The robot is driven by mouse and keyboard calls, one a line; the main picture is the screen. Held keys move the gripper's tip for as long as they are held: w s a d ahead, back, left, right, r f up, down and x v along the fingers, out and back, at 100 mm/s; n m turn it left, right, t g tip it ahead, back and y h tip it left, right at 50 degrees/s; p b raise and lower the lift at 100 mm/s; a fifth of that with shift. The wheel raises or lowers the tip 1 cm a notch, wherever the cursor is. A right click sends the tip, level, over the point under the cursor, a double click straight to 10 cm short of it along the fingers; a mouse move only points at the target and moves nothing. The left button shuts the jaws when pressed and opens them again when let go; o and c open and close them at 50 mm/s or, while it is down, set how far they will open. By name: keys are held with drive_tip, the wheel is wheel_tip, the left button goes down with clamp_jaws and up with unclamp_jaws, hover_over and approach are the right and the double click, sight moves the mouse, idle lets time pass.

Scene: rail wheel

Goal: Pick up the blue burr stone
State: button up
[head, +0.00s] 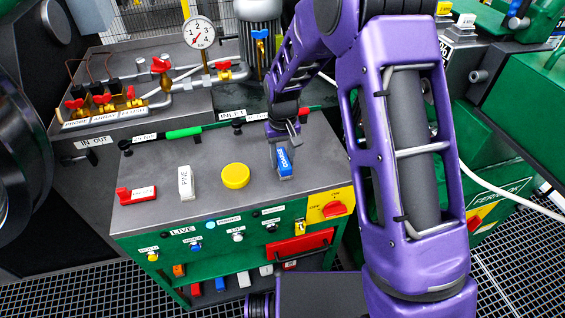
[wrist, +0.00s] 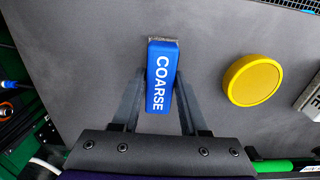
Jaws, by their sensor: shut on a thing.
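The blue burr stone (head: 284,163), lettered COARSE, is at the right part of the grey bench top, pointing up from my gripper in the wrist view (wrist: 160,85). My gripper (head: 282,148) comes down over it from behind. In the wrist view its two fingers (wrist: 158,100) lie on either side of the stone, shut on it. A grey edge shows at the stone's far end. I cannot tell whether the stone touches the bench top or is slightly above it.
On the bench top (head: 215,165) stand a yellow round puck (head: 235,176), a white block lettered FINE (head: 186,183) and a red block (head: 136,195). A green rod (head: 184,133) lies along the back edge. Pipes with red valves and a gauge (head: 199,33) are behind.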

sight(282, 157)
clamp_jaws()
drive_tip(key=shift+r, duration=0.1)
wheel_tip(282, 157, up, 10)
drive_tip(key=shift+f+p, duration=0.1)
drive_tip(key=shift+p, duration=0.4)
drive_tip(key=shift+o, duration=0.8)
unclamp_jaws()
clamp_jaws()
